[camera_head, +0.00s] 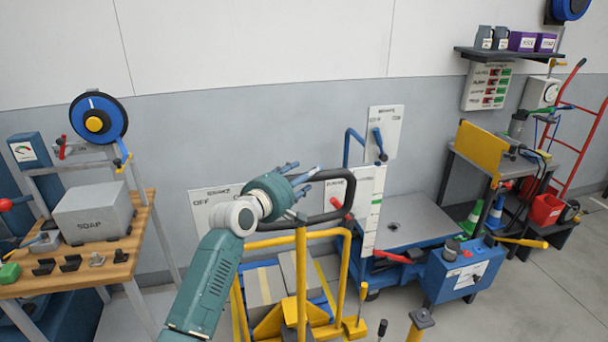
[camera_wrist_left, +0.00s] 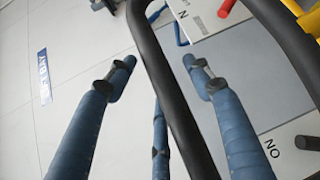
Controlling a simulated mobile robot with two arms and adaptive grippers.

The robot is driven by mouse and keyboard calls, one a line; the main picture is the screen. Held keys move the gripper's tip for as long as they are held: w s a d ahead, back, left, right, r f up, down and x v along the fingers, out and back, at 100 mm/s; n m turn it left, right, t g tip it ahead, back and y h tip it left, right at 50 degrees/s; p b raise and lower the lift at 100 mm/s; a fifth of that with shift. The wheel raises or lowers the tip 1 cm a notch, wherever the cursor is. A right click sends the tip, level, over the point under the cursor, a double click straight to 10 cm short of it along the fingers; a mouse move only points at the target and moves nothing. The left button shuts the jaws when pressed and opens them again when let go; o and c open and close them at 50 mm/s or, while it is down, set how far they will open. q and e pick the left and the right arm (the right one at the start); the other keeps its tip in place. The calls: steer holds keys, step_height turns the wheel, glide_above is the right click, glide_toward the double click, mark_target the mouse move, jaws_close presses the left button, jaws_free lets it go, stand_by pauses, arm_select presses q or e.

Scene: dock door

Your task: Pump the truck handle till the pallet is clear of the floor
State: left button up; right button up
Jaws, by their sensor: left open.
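The truck handle (camera_head: 352,192) is a black loop on a yellow upright (camera_head: 301,275). My left gripper (camera_head: 301,180) is open at the loop's left side, hiding part of it. In the left wrist view the black handle bar (camera_wrist_left: 166,85) crosses between the spread blue fingers of the left gripper (camera_wrist_left: 160,72); I cannot tell whether they touch it. The blue pallet (camera_head: 322,275) shows partly behind the yellow truck frame, with a grey load (camera_head: 265,284) on it. Its gap to the floor is hidden. My right gripper is not in view.
A wooden bench (camera_head: 128,248) with a soap box (camera_head: 93,211) stands at left. A blue lift table (camera_head: 405,228) and a blue box (camera_head: 462,270) with a yellow lever are at right. Wall panels (camera_head: 385,133) stand close behind the handle. Floor at lower right is bare.

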arm_select(q)
jaws_close()
steer(key=s+d+f+m+t+h+b, duration=0.1)
steer(key=s+d+f+b, duration=0.3)
steer(key=s, duration=1.1)
steer(key=s+d+f+m+t+h+b, duration=0.1)
steer(key=s+d+f+b, duration=0.3)
steer(key=s, duration=1.1)
steer(key=s+d+f+m+t+h+b, duration=0.1)
steer(key=s+d+f, duration=0.6)
steer(key=s, duration=0.9)
steer(key=shift+f+m+t+b, duration=0.25)
steer(key=shift+m+t+b, duration=0.35)
steer(key=shift+m+b, duration=0.8)
